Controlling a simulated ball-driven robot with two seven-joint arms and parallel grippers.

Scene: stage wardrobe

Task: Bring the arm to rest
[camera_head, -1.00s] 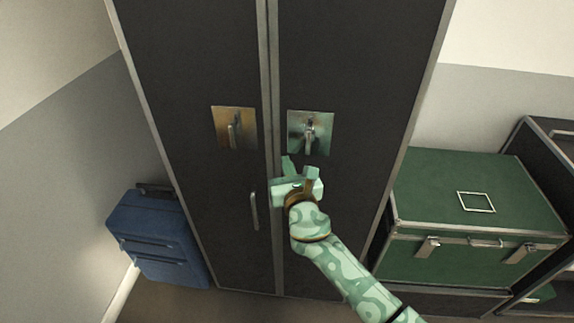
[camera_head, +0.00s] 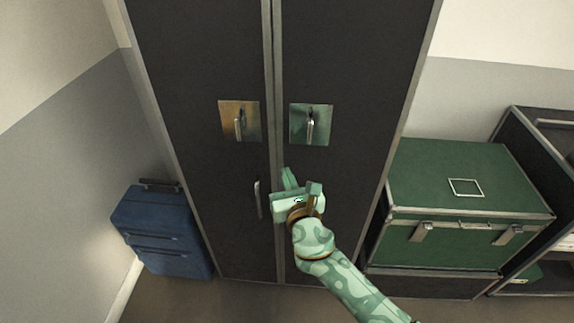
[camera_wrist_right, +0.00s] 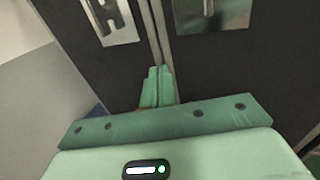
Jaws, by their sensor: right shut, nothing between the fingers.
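My right gripper (camera_head: 289,178) is in front of a tall black two-door cabinet (camera_head: 335,50), below its two latch plates. In the right wrist view my right gripper's fingers (camera_wrist_right: 157,86) are together with nothing between them, in front of the seam between the doors. My right arm (camera_head: 345,285) comes in from the lower right. My left gripper is in neither view. The brass plate (camera_head: 229,120) with its handle is on the left door, and the green-grey plate (camera_head: 322,122) with its handle is on the right door. Both handles hang downward.
A long pull handle (camera_head: 257,199) is low on the left door. A blue suitcase (camera_head: 160,228) stands at the left by the wall. A green case (camera_head: 445,180) sits at the right beside a dark shelf unit (camera_head: 540,140). Floor shows in front of the cabinet.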

